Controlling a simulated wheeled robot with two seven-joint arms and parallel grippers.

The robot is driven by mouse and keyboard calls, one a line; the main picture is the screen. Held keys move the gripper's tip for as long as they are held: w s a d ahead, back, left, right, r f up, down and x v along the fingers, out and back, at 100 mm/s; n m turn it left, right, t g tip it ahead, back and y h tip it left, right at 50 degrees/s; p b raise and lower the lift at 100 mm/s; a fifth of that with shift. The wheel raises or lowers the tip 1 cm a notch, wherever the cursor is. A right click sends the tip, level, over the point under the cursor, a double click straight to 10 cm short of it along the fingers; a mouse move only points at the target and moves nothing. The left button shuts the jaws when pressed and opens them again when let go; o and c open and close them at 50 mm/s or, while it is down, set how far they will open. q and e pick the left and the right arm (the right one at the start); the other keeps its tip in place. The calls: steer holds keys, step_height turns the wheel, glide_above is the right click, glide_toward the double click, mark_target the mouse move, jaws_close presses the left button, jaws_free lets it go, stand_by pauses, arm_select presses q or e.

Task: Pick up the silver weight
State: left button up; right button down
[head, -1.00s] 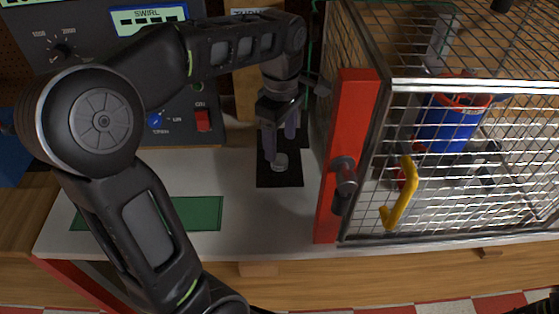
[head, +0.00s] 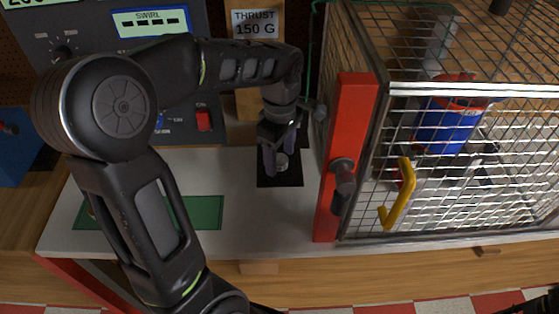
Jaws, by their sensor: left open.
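The silver weight (head: 281,161) is a small round metal piece on a black mat (head: 281,180) in the middle of the white counter. My left gripper (head: 279,168) points down at it from above, with its fingers open on either side of the weight. I cannot tell whether the fingertips touch it. The fingers hide part of the weight.
A wire cage (head: 450,190) with a red post (head: 340,160) and yellow handle (head: 399,195) stands close on the right. A blue and red ducted rotor (head: 447,128) is inside. A control panel (head: 70,30) stands behind. A green mat (head: 203,212) lies at the left.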

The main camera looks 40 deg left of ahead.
arm_select(q)
jaws_close()
stand_by(0.6)
